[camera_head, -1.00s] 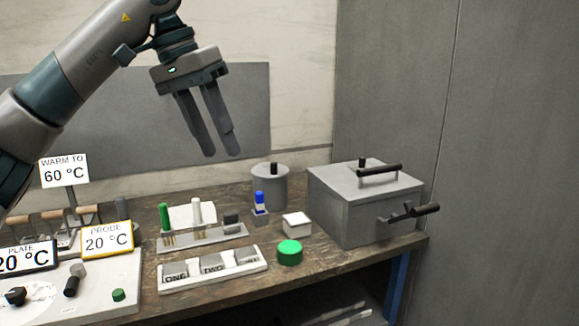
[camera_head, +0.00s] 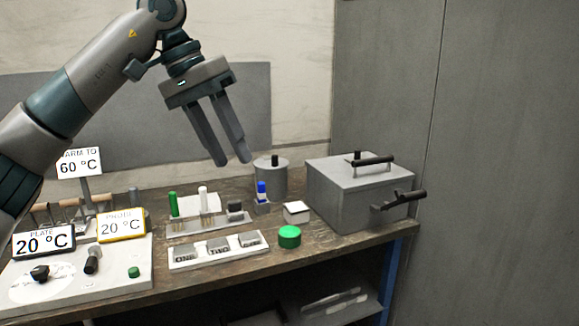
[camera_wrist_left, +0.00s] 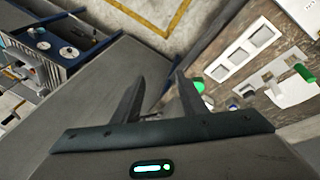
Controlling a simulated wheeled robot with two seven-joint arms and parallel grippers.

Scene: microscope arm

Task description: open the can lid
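The can (camera_head: 272,183) is a grey cylinder at the back of the bench. My left gripper (camera_head: 231,160) is in the air a little left of the can's knob in the head view, pointing down. Its two fingers are apart with nothing between them, and they also show apart in the left wrist view (camera_wrist_left: 158,98). I cannot make out the can in the left wrist view. My right gripper is not in view.
A grey box (camera_head: 360,190) with black handles stands right of the can. In front are a blue-capped bottle (camera_head: 262,192), a small white-topped block (camera_head: 297,212), a green round button (camera_head: 289,237) and a tube rack (camera_head: 208,226). A grey wall closes the right side.

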